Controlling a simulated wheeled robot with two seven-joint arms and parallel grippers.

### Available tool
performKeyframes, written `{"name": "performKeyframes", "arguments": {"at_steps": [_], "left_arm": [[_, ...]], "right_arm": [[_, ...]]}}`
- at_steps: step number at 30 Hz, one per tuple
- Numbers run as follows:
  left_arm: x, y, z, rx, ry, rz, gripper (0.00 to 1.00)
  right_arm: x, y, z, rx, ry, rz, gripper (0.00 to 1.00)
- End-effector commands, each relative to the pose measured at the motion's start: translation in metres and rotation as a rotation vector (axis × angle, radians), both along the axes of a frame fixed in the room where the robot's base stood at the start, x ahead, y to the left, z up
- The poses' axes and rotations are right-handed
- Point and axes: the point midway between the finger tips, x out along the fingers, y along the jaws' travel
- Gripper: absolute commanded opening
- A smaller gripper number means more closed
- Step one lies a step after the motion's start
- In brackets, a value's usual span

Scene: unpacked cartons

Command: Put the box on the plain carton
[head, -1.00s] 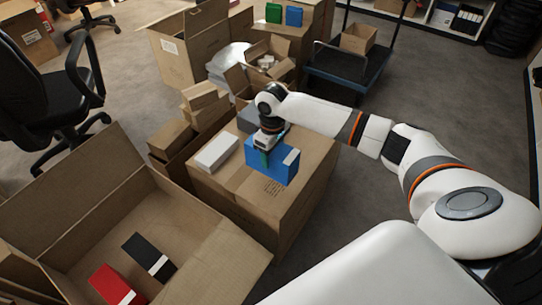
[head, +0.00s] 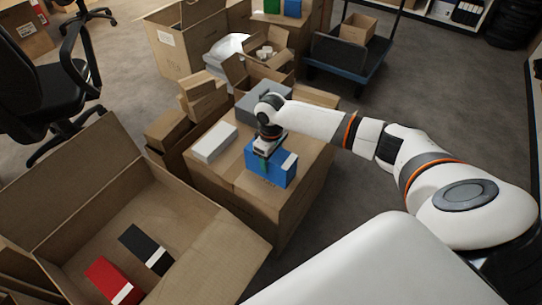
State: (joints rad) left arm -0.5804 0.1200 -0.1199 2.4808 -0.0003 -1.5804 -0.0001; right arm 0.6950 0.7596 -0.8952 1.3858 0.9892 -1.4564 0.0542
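The blue box (head: 283,173) has a white label patch and is upright at the top of the brown carton (head: 226,184) in the middle of the head view. It appears to rest on the carton's top, though its underside is hidden. My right gripper (head: 266,159) is over the box from above. The gripper looks shut on the box. My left gripper is not in view.
A white box (head: 214,142) and a grey box (head: 252,103) share the carton top. An open carton (head: 185,210) at front left holds a red box (head: 112,281) and a black box (head: 146,249). A blue cart (head: 345,76) stands behind.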

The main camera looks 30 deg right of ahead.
Motion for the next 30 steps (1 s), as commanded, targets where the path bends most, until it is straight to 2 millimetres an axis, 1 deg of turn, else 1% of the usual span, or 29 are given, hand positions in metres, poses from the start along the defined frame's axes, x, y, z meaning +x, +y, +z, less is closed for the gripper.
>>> {"name": "performKeyframes", "arguments": {"at_steps": [1, 3, 13, 17, 20, 22, 23, 24, 25, 30], "left_arm": [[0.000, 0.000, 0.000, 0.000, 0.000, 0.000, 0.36], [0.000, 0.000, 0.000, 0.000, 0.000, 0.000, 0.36], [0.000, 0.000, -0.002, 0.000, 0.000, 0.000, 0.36], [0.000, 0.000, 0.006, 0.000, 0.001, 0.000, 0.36], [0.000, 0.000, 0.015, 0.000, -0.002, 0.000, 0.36], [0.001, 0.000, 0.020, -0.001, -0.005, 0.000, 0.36], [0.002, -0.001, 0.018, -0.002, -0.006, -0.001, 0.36], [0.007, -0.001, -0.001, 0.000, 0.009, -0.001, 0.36], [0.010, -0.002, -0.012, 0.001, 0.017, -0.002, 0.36], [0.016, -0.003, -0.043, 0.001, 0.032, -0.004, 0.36]], "right_arm": [[0.000, 0.000, 0.000, 0.000, 0.000, 0.000, 0.70], [0.000, 0.000, 0.000, 0.000, 0.000, 0.000, 0.81], [0.000, 0.000, 0.003, 0.000, -0.002, 0.000, 0.81], [0.001, 0.000, 0.020, 0.000, -0.002, 0.000, 0.81], [0.001, 0.000, 0.041, 0.000, -0.003, 0.000, 0.81], [0.001, 0.000, 0.059, 0.000, -0.004, 0.000, 0.81], [0.001, 0.000, 0.063, 0.000, -0.003, 0.001, 0.81], [0.001, 0.000, 0.070, 0.000, -0.003, 0.001, 0.81], [0.001, 0.000, 0.075, 0.000, -0.002, 0.001, 0.81], [0.001, 0.000, 0.102, 0.001, -0.002, 0.000, 0.81]]}}
